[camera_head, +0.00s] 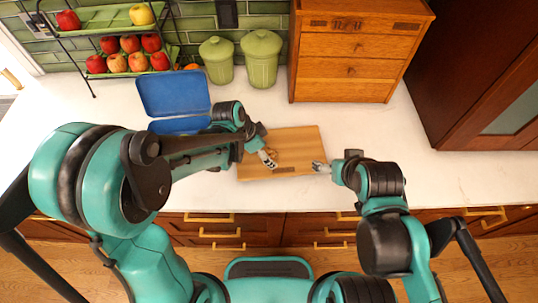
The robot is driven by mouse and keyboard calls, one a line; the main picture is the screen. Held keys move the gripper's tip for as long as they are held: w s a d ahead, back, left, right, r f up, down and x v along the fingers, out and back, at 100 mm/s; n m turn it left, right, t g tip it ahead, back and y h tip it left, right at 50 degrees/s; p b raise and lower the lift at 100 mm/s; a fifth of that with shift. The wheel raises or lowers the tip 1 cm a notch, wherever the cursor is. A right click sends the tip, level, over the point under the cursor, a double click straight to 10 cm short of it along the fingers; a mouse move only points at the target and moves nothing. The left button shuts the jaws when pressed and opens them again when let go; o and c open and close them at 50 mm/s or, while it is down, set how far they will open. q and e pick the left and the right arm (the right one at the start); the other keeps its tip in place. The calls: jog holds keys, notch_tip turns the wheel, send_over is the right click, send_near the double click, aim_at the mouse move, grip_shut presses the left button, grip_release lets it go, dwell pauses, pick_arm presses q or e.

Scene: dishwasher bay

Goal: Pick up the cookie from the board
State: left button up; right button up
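The wooden board (302,145) lies flat on the white counter in front of my base. A small brown cookie (271,153) shows on the board's left part, partly hidden by my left gripper. My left gripper (266,146) reaches in from the left over the board, right at the cookie. Its fingers look spread, and I cannot tell whether they touch the cookie. My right gripper (320,167) is at the board's right front edge, apart from the cookie. Its fingers are too small to read, and no held object shows there.
An open blue box (174,93) stands behind my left arm. The counter right of the board is clear.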

pick_arm(q)
jog(key=c, duration=0.7)
jog(key=shift+o, duration=0.2)
